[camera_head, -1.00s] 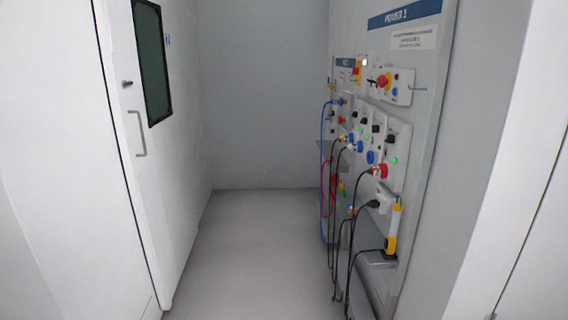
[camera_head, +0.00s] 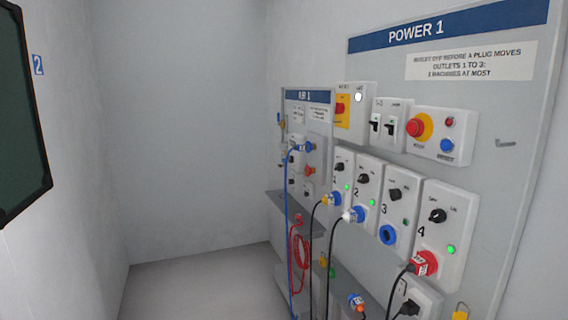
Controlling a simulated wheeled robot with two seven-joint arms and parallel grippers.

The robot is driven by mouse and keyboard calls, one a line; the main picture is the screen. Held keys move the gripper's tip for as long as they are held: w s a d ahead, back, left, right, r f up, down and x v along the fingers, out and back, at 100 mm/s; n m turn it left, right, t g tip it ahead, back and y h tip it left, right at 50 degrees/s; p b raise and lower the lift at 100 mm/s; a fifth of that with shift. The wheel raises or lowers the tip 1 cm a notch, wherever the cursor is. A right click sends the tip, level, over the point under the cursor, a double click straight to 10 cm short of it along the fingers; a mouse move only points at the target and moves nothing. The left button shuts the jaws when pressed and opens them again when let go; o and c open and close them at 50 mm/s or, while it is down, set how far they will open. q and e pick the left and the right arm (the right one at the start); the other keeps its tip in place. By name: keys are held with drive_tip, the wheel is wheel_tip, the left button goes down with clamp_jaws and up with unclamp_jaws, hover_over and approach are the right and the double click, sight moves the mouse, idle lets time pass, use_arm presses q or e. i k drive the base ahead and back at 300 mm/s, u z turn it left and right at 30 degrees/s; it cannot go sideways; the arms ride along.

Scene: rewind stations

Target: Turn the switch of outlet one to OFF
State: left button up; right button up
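The POWER 1 panel (camera_head: 474,180) fills the right side of the head view. Outlet one (camera_head: 342,179) is the leftmost of a row of numbered white outlet boxes. Its black rotary switch (camera_head: 340,167) is small, and I cannot read its position clearly. A green lamp (camera_head: 347,187) glows on its box. A blue socket (camera_head: 334,198) at its bottom has a plug with a yellow part and a black cable in it. Neither of my grippers is in view.
Outlets two (camera_head: 367,189), three (camera_head: 398,205) and four (camera_head: 440,230) stand to the right; three's blue socket is empty. A red emergency button (camera_head: 415,128) sits above. Hanging cables and a red hose (camera_head: 299,250) are below. Floor (camera_head: 195,290) at left is clear.

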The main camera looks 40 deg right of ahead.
sight(340, 166)
drive_tip(key=z, duration=0.4)
drive_tip(key=i, duration=2.05)
drive_tip(key=z, duration=0.8)
